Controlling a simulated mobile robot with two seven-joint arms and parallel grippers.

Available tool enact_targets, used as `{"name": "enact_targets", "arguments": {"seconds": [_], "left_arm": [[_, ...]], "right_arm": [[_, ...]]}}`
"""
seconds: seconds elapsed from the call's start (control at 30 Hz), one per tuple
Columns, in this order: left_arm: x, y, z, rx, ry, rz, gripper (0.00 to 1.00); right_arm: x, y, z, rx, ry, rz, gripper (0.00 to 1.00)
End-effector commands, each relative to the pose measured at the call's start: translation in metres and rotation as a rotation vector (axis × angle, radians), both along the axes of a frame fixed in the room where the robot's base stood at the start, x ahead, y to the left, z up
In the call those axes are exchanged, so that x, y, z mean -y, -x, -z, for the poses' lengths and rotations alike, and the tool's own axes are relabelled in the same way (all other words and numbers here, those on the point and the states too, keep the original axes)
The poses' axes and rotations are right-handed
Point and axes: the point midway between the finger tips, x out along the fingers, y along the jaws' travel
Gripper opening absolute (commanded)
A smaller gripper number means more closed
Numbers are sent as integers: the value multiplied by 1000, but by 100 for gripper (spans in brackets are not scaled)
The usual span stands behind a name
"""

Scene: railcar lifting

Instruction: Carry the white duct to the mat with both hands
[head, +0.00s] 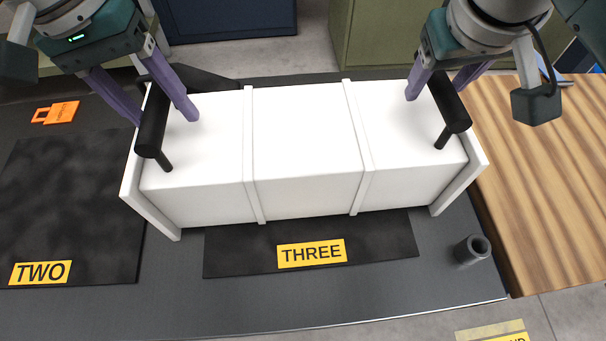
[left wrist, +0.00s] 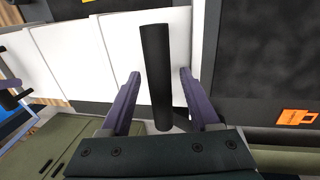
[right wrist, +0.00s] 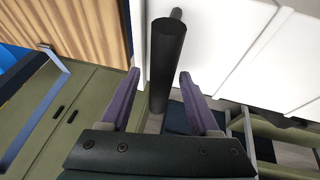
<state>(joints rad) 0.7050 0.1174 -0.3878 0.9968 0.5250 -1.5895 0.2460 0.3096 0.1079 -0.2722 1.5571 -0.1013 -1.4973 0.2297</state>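The white duct (head: 305,135) is a long box with raised bands and end flanges, with a black bar handle near each end. In the head view it lies over the dark mat labelled THREE (head: 230,255), covering its far part. My left gripper (head: 167,120) is open, its purple fingers on either side of the left handle (head: 152,120); the left wrist view shows this handle (left wrist: 156,75) between the fingers with gaps. My right gripper (head: 432,95) is open around the right handle (head: 450,102); the right wrist view shows gaps beside that handle (right wrist: 167,60).
A mat labelled TWO (head: 75,210) lies at the left, with an orange tag (head: 56,113) behind it. A dark grey cylinder (head: 472,249) stands near the front right. A wooden surface (head: 545,170) adjoins on the right. Cabinets (head: 380,35) stand behind.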

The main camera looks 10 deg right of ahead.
Motion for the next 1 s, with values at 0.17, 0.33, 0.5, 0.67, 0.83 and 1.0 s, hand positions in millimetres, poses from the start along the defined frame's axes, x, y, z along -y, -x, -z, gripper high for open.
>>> {"name": "enact_targets", "arguments": {"seconds": [0.17, 0.33, 0.5, 0.67, 0.83, 1.0], "left_arm": [[0, 0, 0, 1, 0, 0, 62], [-3, -1, -14, 3, 1, -2, 62], [-10, -1, -50, 6, 0, 0, 62], [-17, -2, -85, 5, 0, -1, 62], [-22, -1, -109, 3, -1, -1, 62], [-23, -1, -118, 0, 0, 0, 62]], "right_arm": [[0, 0, 0, 0, 0, 0, 62], [0, 0, 0, 0, 0, 0, 62], [0, 0, 0, 0, -1, 0, 62], [0, 0, 0, 0, -1, 0, 62], [0, 0, 0, 0, -1, 0, 62], [-1, 1, -4, 0, -1, 0, 62]]}}
